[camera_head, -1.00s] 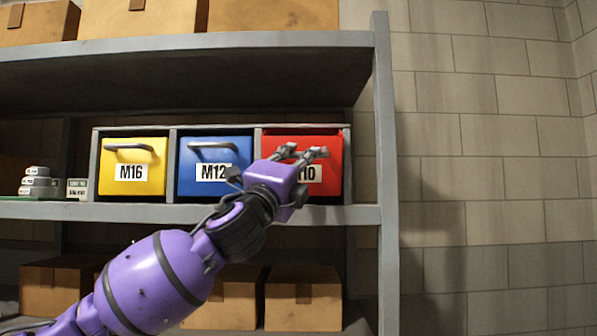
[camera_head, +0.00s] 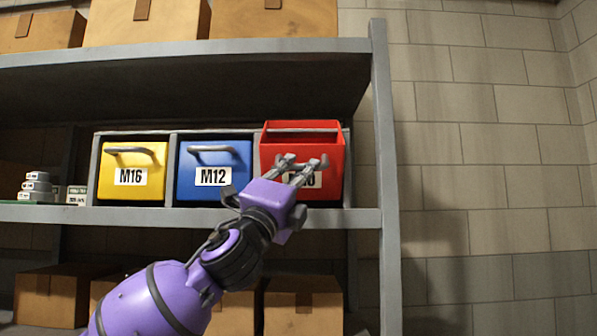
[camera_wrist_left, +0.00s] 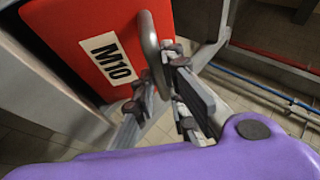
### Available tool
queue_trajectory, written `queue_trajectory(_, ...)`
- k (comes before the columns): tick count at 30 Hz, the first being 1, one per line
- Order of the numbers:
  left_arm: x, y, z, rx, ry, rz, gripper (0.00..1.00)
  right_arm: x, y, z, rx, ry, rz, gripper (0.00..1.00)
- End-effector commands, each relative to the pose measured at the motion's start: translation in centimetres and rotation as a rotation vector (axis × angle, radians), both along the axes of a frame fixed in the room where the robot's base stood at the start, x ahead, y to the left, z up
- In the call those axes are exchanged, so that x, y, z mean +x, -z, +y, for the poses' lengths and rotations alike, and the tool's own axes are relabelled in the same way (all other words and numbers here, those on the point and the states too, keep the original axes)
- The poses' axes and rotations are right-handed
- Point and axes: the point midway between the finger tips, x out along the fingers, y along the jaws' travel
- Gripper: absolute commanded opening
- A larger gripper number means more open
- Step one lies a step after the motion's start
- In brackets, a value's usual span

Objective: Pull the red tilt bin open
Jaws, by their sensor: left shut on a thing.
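The red tilt bin (camera_head: 330,150) is at the right end of the bin row on the shelf. Its front leans out and its top gapes open, with the back rim showing above the front panel. My left gripper (camera_head: 301,163) is in front of the bin and covers part of its label. In the left wrist view, the red front (camera_wrist_left: 85,35) carries an M10 label and a grey handle (camera_wrist_left: 152,50). The left gripper's fingers (camera_wrist_left: 158,80) are closed about the lower end of that handle. My right gripper is not in view.
A yellow M16 bin (camera_head: 133,187) and a blue M12 bin (camera_head: 215,183) sit closed to the left in the same frame. The shelf upright (camera_head: 385,180) stands just right of the red bin. Cardboard boxes (camera_head: 303,300) stand below. Bare wall lies further right.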

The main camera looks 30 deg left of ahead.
Motion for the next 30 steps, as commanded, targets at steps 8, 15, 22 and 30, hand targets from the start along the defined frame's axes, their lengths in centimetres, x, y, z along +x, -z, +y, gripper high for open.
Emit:
queue_trajectory(8,0.2,0.2,0.0,0.000,-0.002,0.005,0.31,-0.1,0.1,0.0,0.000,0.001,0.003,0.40)
queue_trajectory(15,0.0,0.2,0.0,0.000,0.000,0.003,0.31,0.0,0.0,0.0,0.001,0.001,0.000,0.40)
queue_trajectory(22,-1.4,1.6,-0.1,0.002,0.000,0.006,0.31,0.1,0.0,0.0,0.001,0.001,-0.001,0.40)
queue_trajectory(30,-4.7,4.4,-0.2,0.001,0.000,0.007,0.31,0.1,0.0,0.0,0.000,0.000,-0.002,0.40)
